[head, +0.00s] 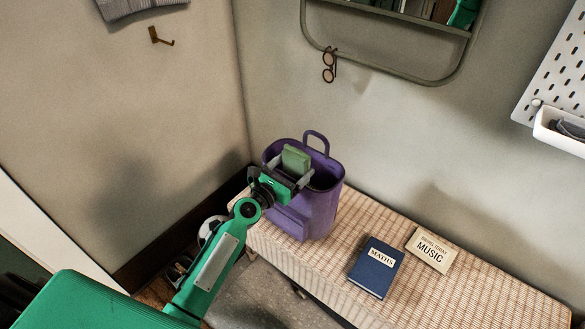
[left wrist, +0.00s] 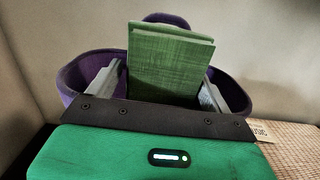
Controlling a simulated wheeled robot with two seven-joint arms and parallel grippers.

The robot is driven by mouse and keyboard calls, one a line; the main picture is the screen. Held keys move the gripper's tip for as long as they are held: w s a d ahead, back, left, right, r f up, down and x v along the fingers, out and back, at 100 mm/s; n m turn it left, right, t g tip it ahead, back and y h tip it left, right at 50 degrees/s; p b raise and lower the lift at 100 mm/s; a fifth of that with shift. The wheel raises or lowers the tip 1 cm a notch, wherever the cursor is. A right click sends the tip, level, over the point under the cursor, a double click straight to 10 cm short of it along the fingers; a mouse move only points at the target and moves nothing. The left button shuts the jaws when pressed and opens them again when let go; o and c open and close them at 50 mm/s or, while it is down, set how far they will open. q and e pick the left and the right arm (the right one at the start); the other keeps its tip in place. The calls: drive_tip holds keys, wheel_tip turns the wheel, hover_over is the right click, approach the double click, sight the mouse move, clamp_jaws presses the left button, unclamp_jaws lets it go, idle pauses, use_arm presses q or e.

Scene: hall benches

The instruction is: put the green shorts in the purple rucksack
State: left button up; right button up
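The green shorts (head: 296,158) are a folded, block-like green bundle. They stand up between the fingers of my left gripper (head: 287,178), over the open mouth of the purple rucksack (head: 318,208). The rucksack stands upright on the bench with its top loop raised. In the left wrist view the shorts (left wrist: 170,62) sit between the two grey fingers of the gripper (left wrist: 163,88), and the rucksack's rim (left wrist: 72,75) shows behind and on both sides. The gripper is shut on the shorts. The lower part of the shorts is hidden by the gripper. My right gripper is not in view.
The woven-topped bench (head: 450,288) carries a blue maths book (head: 376,268) and a cream music book (head: 430,250) right of the rucksack. A wall shelf (head: 400,15) and glasses (head: 329,65) hang above.

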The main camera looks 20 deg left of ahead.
use_arm(q)
drive_tip(key=f, duration=0.3)
drive_tip(key=shift+s+d+f+g, duration=0.1)
drive_tip(key=shift+s+d+g, duration=0.2)
drive_tip(key=shift+s+g, duration=0.1)
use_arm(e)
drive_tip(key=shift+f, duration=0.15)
use_arm(q)
drive_tip(key=shift+s+a, duration=0.2)
drive_tip(key=shift+s, duration=0.25)
drive_tip(key=b, duration=0.1)
approach(291, 180)
drive_tip(key=shift+a, duration=0.9)
drive_tip(key=shift+s+r+t, duration=0.3)
drive_tip(key=shift+r+t, duration=0.05)
drive_tip(key=shift+t, duration=0.05)
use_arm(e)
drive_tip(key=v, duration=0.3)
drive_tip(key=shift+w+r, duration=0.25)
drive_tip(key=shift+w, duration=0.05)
use_arm(q)
drive_tip(key=shift+r, duration=0.15)
drive_tip(key=shift+r+p, duration=2.9)
drive_tip(key=shift+p, duration=0.15)
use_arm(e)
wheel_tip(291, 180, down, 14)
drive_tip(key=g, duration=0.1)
